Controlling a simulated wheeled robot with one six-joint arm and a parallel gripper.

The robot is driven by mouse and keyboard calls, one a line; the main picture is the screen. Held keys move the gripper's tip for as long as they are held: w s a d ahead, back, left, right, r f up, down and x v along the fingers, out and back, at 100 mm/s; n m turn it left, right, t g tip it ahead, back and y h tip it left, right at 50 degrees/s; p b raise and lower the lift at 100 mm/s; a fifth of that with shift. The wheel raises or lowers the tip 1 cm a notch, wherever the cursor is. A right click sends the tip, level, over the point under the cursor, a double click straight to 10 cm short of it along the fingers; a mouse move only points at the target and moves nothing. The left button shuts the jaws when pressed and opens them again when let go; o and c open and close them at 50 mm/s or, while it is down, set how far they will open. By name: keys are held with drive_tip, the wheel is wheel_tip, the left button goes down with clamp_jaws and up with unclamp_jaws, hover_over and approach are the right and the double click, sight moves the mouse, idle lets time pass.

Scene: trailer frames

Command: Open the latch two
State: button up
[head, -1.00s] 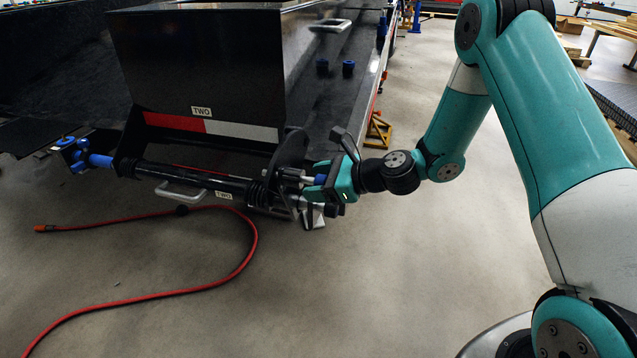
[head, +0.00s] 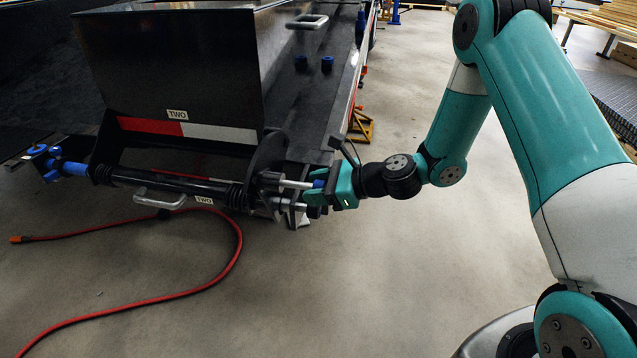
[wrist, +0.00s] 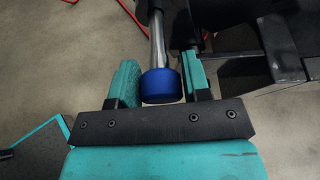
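The latch labelled TWO is a long black tube (head: 215,190) lying along the bottom of the black trailer end, with a grey handle (head: 158,202) below it. A silver rod (head: 295,184) sticks out of its right end, past a rounded black plate (head: 268,152). The rod ends in a blue knob (wrist: 162,86). My teal gripper (head: 326,191) is at that end. The knob's underside is hidden.
A red hose (head: 225,262) lies curved on the floor at left. A blue fitting (head: 58,163) is at the tube's far left end. The trailer's side (head: 340,90) runs back behind the latch. The floor (head: 410,270) in front and right is clear.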

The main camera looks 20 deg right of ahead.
drive_tip(key=o, duration=0.3)
drive_tip(key=p+v, duration=0.4)
drive_tip(key=v, duration=1.3)
drive_tip(key=shift+s, duration=0.15)
drive_tip(key=shift+d+r, duration=0.1)
